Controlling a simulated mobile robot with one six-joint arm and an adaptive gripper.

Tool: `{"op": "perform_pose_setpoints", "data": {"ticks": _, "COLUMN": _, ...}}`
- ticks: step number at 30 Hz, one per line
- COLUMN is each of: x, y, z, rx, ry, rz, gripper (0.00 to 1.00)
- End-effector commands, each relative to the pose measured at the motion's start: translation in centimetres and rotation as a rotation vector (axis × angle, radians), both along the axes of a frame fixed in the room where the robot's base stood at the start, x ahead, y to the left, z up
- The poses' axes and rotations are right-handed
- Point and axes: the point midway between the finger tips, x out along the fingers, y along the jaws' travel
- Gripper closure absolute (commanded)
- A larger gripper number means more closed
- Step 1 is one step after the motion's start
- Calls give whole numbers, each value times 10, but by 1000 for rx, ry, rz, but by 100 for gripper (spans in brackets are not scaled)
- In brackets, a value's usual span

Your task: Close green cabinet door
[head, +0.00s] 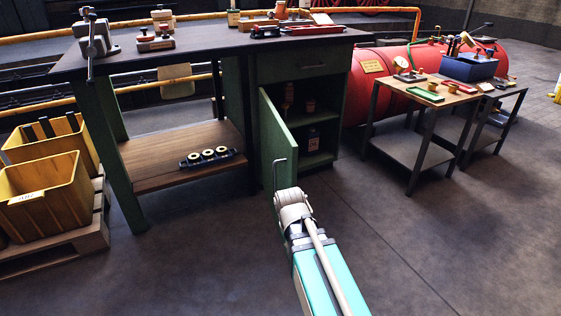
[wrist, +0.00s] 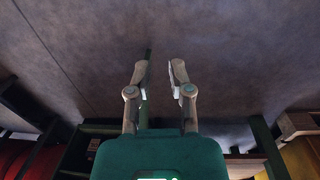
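The green cabinet (head: 304,68) is under the right end of the dark workbench. In the wrist view my gripper (wrist: 162,72) is open, with nothing clearly held. A thin green strip (wrist: 148,56), apparently the door seen edge-on, runs beside the left finger; contact cannot be told.
Inside the cabinet are shelves with a bottle (head: 313,138) and small fittings. A lower wooden shelf (head: 165,160) holds a dark part with rings. Yellow crates (head: 45,200) stand left on a pallet. A metal cart (head: 412,150) stands right. The front floor is clear.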

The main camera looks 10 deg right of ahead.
Motion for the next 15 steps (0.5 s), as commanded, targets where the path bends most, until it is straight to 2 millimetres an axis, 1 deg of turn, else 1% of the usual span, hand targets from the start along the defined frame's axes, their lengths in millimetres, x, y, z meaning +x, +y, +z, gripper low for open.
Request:
{"op": "perform_pose_setpoints", "data": {"ticks": 1, "x": 14, "y": 3, "z": 17, "rx": -25, "ry": 10, "rz": 58, "gripper": 92}}
{"op": "perform_pose_setpoints", "data": {"ticks": 2, "x": 19, "y": 4, "z": 23, "rx": -43, "ry": 18, "rz": 96, "gripper": 97}}
{"op": "perform_pose_setpoints", "data": {"ticks": 3, "x": 27, "y": 6, "z": 31, "rx": -66, "ry": 29, "rz": 148, "gripper": 100}}
{"op": "perform_pose_setpoints", "data": {"ticks": 10, "x": 73, "y": 19, "z": 80, "rx": -211, "ry": 115, "rz": 473, "gripper": 100}}
{"op": "perform_pose_setpoints", "data": {"ticks": 15, "x": 107, "y": 34, "z": 119, "rx": -315, "ry": 200, "rz": 704, "gripper": 100}}
